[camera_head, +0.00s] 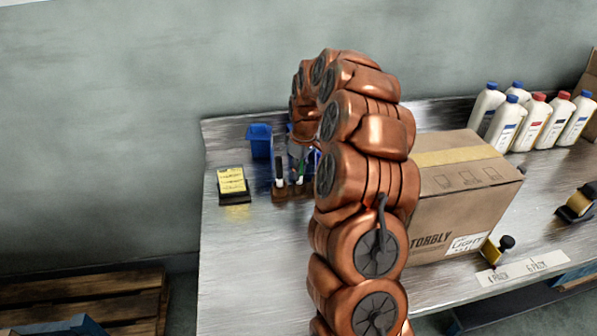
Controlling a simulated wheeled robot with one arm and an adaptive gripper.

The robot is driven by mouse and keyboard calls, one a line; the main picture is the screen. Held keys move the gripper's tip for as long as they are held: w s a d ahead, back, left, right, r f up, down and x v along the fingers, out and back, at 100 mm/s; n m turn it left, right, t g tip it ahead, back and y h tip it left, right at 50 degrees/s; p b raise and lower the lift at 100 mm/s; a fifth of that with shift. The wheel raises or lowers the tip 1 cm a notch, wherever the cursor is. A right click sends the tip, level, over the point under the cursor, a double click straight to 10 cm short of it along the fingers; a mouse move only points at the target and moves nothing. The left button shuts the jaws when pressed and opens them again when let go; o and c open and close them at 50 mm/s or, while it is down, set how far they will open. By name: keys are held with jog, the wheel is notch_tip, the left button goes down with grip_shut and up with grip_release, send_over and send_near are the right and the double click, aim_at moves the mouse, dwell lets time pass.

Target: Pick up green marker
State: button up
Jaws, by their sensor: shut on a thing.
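The green marker (301,171) shows as a small thin upright shape at the brown marker holder (280,194), near the back left of the metal table. Other markers stand beside it, one with a white body (279,168) and a dark cap. My copper-coloured arm rises in the middle of the picture and bends over toward the holder. My gripper (301,152) is small, dark and partly hidden by my arm, above the holder at the green marker. It is shut on the marker; the fingertips are hard to make out. I cannot tell whether the marker is clear of the holder.
A blue bin (260,141) stands behind the holder, and a yellow note pad (232,181) lies left of it. A cardboard box (462,205) stands right of my arm. Several white bottles (531,122) stand at the back right. The table's front left is clear.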

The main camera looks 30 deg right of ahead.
notch_tip(320, 180, up, 10)
jog(key=shift+f+b, duration=0.1)
jog(key=shift+b, duration=0.9)
